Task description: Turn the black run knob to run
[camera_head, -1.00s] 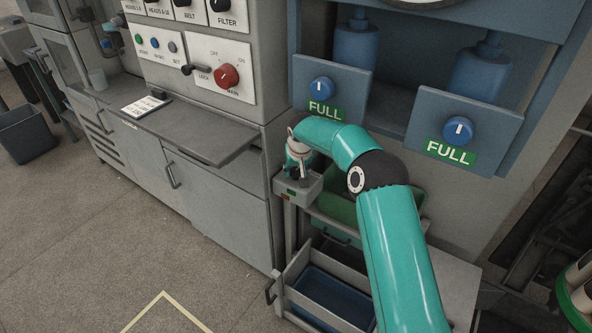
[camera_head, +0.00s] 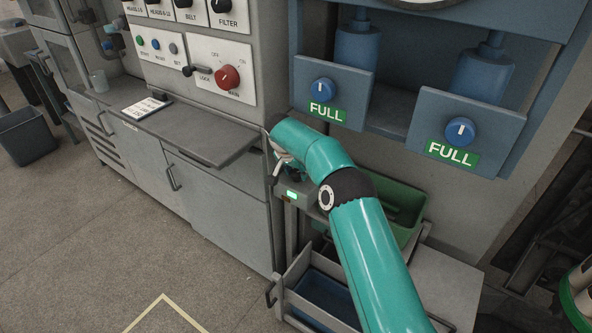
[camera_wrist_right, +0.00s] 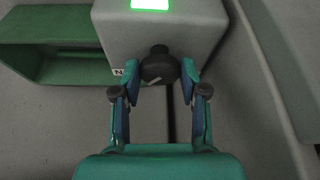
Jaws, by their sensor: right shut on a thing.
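The black run knob (camera_wrist_right: 158,66) is on the front of a small grey box (camera_wrist_right: 205,30), in the right wrist view. It has a pale mark on its face, slanting in the picture. My right gripper (camera_wrist_right: 160,78) has a fingertip on each side of the knob and is shut on it. A label ending in "N" shows left of the knob; the rest is hidden. A lamp (camera_wrist_right: 150,4) on the box glows green. In the head view the box (camera_head: 309,193) stands under my right arm, its green lamp (camera_head: 291,195) lit; the knob is hidden there. My left gripper is out of view.
A green bin (camera_head: 405,198) lies behind my right forearm; it also shows in the wrist view (camera_wrist_right: 25,53). A grey ledge (camera_head: 225,150) juts out left of the gripper. A panel with a red main switch (camera_head: 228,77) is above it. Open floor lies to the left.

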